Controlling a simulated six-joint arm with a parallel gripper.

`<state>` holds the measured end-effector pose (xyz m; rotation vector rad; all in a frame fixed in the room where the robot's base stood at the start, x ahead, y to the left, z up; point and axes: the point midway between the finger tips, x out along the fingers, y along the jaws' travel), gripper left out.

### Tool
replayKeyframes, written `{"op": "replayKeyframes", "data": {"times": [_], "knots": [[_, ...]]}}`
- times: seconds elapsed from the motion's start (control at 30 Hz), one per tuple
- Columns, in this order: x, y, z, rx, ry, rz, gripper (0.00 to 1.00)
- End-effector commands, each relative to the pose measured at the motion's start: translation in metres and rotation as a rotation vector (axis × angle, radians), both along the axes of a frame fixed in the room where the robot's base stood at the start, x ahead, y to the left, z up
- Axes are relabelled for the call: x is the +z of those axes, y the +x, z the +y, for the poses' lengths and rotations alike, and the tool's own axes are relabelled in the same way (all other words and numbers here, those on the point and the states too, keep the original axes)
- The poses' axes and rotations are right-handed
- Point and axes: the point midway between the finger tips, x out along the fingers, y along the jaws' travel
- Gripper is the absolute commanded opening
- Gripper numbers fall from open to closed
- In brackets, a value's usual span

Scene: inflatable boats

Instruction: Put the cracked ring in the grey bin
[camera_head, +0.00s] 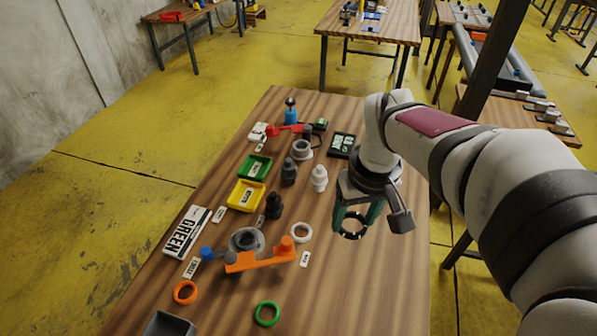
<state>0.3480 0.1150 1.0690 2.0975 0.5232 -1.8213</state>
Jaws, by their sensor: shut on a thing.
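My gripper (356,217) is at the right side of the table, with its green fingers pointing down. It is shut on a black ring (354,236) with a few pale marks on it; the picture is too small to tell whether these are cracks. The ring seems to hang just above the wood, though the gap is hard to judge. A grey bin (170,324) shows at the bottom left, cut off by the picture's edge. A white ring (301,232), an orange ring (185,292) and a green ring (267,314) lie on the table.
An orange-handled valve tool (260,260) lies between my gripper and the grey bin. The front right of the table (360,295) is clear.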

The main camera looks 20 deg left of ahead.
Motion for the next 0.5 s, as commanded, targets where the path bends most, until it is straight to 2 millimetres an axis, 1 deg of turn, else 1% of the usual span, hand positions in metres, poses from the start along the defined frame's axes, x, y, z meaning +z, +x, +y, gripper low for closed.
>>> {"op": "replayKeyframes", "data": {"times": [0.03, 0.13, 0.17, 0.23, 0.27, 0.3, 0.37, 0.4, 0.5], "knots": [[-0.006, -0.004, 0.016, 0.063, 0.000, 0.002, 0.02], [-0.022, -0.015, 0.053, 0.214, 0.000, 0.003, 0.02], [-0.028, -0.020, 0.065, 0.264, 0.001, 0.006, 0.02], [-0.042, -0.034, 0.096, 0.397, 0.001, 0.006, 0.02], [-0.048, -0.042, 0.110, 0.459, 0.002, 0.005, 0.02], [-0.058, -0.054, 0.130, 0.547, 0.002, 0.006, 0.02], [-0.073, -0.075, 0.157, 0.679, 0.002, 0.005, 0.02], [-0.082, -0.090, 0.173, 0.761, 0.003, 0.004, 0.02], [-0.100, -0.122, 0.203, 0.927, 0.005, 0.000, 0.02]]}}
